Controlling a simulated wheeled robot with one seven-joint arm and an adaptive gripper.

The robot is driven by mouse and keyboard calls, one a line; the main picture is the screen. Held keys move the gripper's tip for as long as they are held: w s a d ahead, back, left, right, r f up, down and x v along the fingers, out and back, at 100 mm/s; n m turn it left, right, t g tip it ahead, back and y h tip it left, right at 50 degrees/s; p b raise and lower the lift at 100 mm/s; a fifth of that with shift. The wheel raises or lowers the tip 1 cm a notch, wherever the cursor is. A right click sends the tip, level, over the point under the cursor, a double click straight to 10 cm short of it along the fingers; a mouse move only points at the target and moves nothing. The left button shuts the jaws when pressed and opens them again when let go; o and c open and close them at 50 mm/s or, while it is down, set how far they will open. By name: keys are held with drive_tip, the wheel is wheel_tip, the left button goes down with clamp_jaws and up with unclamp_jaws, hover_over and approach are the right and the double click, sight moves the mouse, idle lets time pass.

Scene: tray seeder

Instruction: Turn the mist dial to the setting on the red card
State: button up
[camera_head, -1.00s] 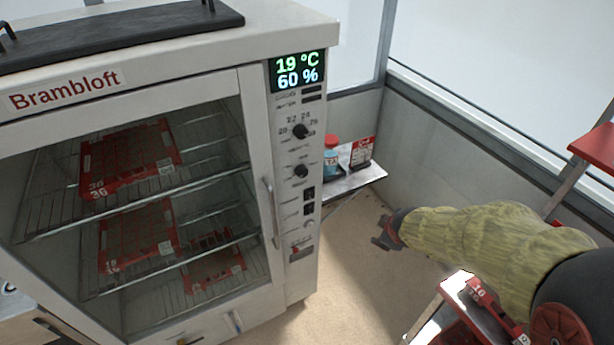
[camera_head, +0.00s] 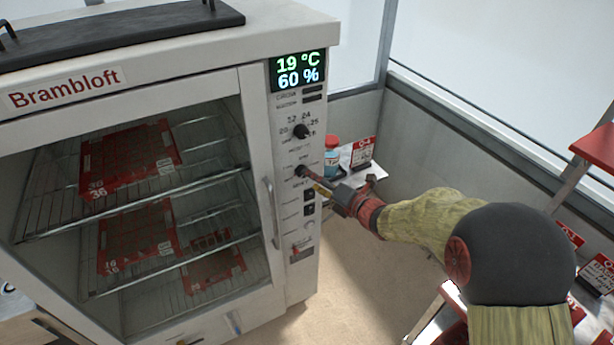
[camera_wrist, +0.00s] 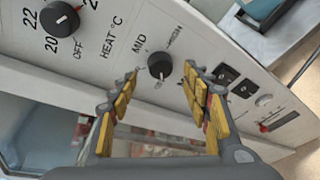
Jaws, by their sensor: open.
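The mist dial is the lower black knob (camera_head: 301,171) on the cabinet's control panel. In the wrist view this knob (camera_wrist: 160,65) has a MID label beside it; its other labels and exact pointer setting are too small to read surely. My gripper (camera_head: 318,184) is at the panel, close to the knob. In the wrist view my open gripper (camera_wrist: 160,73) has one finger on each side of the knob, with gaps between. A red-and-white card (camera_head: 362,152) stands on the side shelf, its writing unreadable.
The heat dial (camera_head: 301,131) is just above, also in the wrist view (camera_wrist: 60,18). Black switches (camera_head: 309,203) sit below the knob. The display (camera_head: 297,71) reads 19 °C, 60 %. The door handle (camera_head: 271,212) is left. More red-and-white cards (camera_head: 598,272) are at right.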

drive_tip(key=x, duration=0.4)
drive_tip(key=shift+w+a, duration=0.15)
drive_tip(key=shift+w, duration=0.05)
drive_tip(key=shift+f, duration=0.1)
drive_tip(key=c, duration=1.1)
